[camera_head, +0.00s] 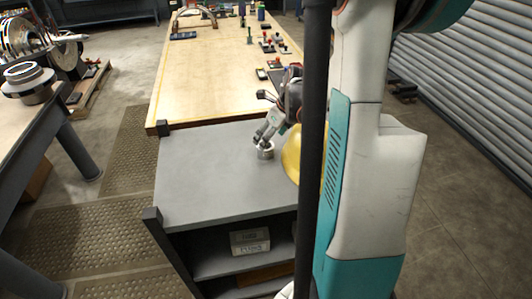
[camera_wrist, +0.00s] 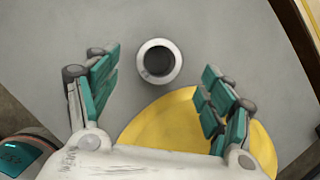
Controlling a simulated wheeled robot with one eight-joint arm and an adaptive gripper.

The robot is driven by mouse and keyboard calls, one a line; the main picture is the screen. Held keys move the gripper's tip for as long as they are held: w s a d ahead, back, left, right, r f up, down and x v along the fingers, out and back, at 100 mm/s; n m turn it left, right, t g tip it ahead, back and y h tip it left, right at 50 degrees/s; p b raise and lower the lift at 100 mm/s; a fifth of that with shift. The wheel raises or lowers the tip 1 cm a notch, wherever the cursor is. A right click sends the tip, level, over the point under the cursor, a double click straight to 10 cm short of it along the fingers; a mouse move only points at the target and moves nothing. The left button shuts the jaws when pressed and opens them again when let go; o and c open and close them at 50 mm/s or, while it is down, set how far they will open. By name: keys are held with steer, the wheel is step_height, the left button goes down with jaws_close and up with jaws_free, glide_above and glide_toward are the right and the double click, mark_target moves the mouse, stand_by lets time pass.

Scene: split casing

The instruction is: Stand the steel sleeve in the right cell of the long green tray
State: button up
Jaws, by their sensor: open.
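The steel sleeve (camera_head: 265,153) is a short metal ring on the grey bench top in the head view. In the wrist view the sleeve (camera_wrist: 144,75) shows from above as a pale ring around a dark hole, upright. My gripper (camera_head: 268,138) is over the sleeve at the bench's right part. In the wrist view its teal-padded fingers are spread wide, one on each side of the sleeve, with gaps to both. Nothing is held. I cannot make out a long green tray in either view.
A yellow round thing (camera_wrist: 165,119) lies close beside the sleeve, under the right finger in the wrist view. The grey bench (camera_head: 205,170) is clear to the left. A wooden table (camera_head: 205,85) behind it carries several small items. A dark post (camera_head: 315,120) blocks part of the head view.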

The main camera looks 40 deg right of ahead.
steer(key=shift+b+x, duration=1.2)
steer(key=shift+x, duration=2.2)
steer(key=shift+s, duration=0.15)
steer(key=shift+c, duration=0.5)
steer(key=c, duration=1.7)
steer(key=shift+o, duration=0.2)
steer(key=shift+r, duration=0.15)
